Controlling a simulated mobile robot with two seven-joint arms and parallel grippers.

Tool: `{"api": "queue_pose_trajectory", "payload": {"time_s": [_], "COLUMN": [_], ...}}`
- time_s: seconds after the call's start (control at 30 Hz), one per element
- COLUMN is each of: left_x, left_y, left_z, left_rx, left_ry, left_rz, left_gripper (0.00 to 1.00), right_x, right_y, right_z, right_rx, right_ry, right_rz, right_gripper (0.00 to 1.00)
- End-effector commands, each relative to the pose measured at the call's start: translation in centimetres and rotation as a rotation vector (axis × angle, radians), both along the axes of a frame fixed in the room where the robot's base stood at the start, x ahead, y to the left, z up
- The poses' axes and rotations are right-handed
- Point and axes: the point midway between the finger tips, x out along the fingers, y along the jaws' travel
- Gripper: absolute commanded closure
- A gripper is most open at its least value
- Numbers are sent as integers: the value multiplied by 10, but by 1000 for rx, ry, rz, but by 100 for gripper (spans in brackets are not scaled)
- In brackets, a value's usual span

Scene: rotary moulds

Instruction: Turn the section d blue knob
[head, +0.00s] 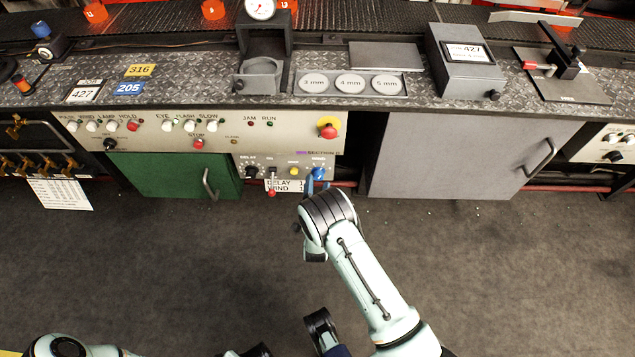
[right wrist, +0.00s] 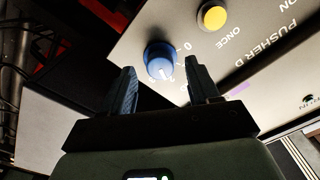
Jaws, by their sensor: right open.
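The section D blue knob (head: 319,173) is at the right end of the small grey panel (head: 242,162) below the bench front. In the right wrist view the knob (right wrist: 160,60) has a white pointer line and a printed scale beside it. My right gripper (right wrist: 162,82) is open, with one blue finger on each side of the knob in that view. I cannot tell whether the fingers touch it. In the head view the right wrist partly covers the gripper (head: 317,184). Parts of my left arm show at the bottom edge; its jaws are not clear.
A yellow button (right wrist: 213,16) sits close to the knob. A green door (head: 170,175) is left, a grey cabinet (head: 450,155) right.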

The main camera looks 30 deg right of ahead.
Motion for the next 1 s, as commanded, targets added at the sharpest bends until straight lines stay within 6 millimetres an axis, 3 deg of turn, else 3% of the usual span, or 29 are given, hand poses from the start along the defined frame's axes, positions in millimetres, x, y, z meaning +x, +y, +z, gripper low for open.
{"api": "queue_pose_trajectory", "payload": {"time_s": [0.2, 0.47, 0.5, 0.67, 1.0], "left_x": [5, 6, 6, 5, 6], "left_y": [2, 3, 3, 3, 3], "left_z": [-4, -4, -4, -4, -4], "left_rx": [6, 7, 7, 7, 7], "left_ry": [-13, -14, -14, -14, -15], "left_rz": [5, 6, 6, 5, 6], "left_gripper": [100, 100, 100, 100, 100], "right_x": [15, 16, 16, 16, 16], "right_y": [-9, -10, -10, -10, -9], "right_z": [0, 0, 0, 0, 0], "right_rx": [0, 0, 0, 0, -29], "right_ry": [-1, 1, 1, 1, 19], "right_rz": [1, 1, 1, 1, 1], "right_gripper": [40, 40, 43, 95, 96]}}
